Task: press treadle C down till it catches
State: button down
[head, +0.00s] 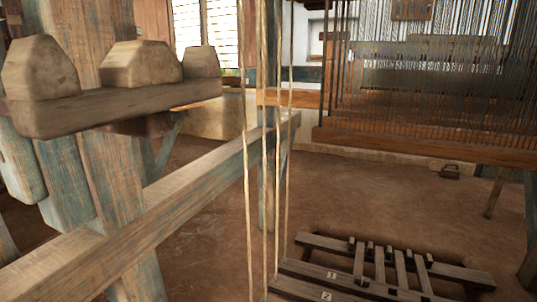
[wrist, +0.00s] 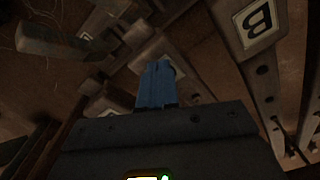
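In the wrist view my gripper (wrist: 155,86) points away from the camera with its two blue fingers together and nothing seen between them. A dark wooden bar with a white plate lettered B (wrist: 258,20) lies to the right of the fingers. More wooden bars with pale plates, one a small plate (wrist: 104,106), lie to the left; their letters cannot be read, so I cannot tell which is treadle C. Whether the fingertips touch wood is unclear. In the head view the slatted wooden treadle frame (head: 390,272) is low at right; my gripper is not seen there.
Hanging ropes (head: 265,150) run down the middle of the head view. A long wooden beam (head: 170,215) and a thick post (head: 95,130) stand at left. The loom's warp threads and a crossbar (head: 430,147) are at upper right. Bare earth floor (head: 345,190) lies between.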

notch_tip(320, 180, down, 9)
jog(key=b, duration=0.6)
jog(key=shift+r+b, duration=0.15)
jog(key=shift+b, duration=0.15)
dwell(0.4)
jog(key=shift+w+r, duration=0.1)
jog(key=shift+r+p, duration=2.4)
jog(key=shift+p, duration=0.15)
jog(key=shift+r, duration=0.1)
